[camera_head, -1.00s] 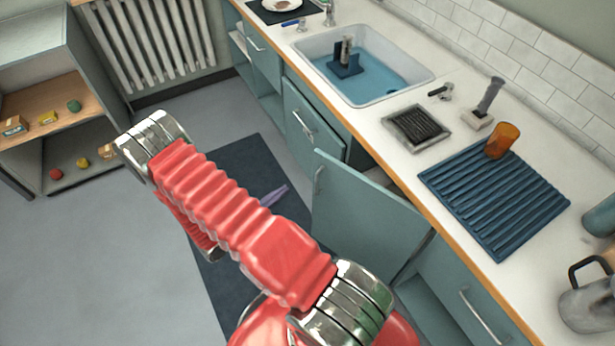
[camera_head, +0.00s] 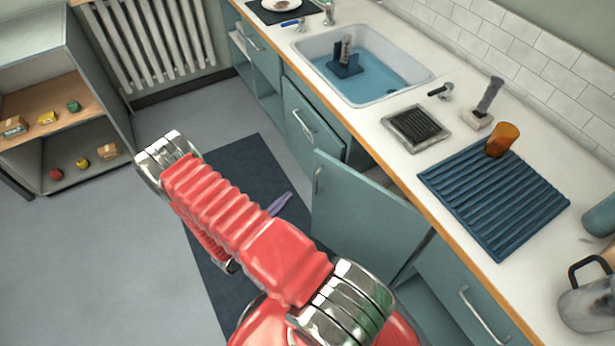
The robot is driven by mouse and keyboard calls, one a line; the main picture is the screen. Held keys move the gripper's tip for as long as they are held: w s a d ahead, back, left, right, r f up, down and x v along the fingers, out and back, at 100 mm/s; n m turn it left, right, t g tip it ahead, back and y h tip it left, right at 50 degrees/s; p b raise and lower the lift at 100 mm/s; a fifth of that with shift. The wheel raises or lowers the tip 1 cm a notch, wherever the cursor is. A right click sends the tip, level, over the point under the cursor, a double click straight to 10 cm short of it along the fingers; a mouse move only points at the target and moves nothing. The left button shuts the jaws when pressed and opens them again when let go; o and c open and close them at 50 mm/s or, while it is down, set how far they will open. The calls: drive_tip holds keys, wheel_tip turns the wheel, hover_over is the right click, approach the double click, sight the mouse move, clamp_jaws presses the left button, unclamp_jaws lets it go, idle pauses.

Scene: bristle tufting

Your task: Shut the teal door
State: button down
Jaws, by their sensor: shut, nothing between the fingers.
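A teal cabinet door (camera_head: 365,215) stands swung out from under the counter, with a bar handle (camera_head: 318,180) near its upper left edge. Its free edge reaches out over the floor, and part of the opening shows at its lower right. My gripper (camera_head: 286,198) shows only as slim purple fingers, shut and empty. It points up and right from behind my red arm, a little left of the door and apart from it in the picture. The rest of the gripper is hidden by my arm.
Another teal front (camera_head: 311,120) under the sink (camera_head: 365,70) stands partly out. A dark mat (camera_head: 240,170) lies on the floor. The counter holds a blue ribbed mat (camera_head: 495,205) and an orange cup (camera_head: 503,139). Open shelves stand at left; the floor between is clear.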

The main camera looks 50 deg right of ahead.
sight(315, 169)
drive_tip(key=shift+w+d, duration=0.15)
drive_tip(key=shift+d, duration=1.95)
drive_tip(key=shift+w+d, duration=0.2)
drive_tip(key=shift+d, duration=1.95)
drive_tip(key=shift+w+d, duration=0.15)
drive_tip(key=shift+d, duration=1.95)
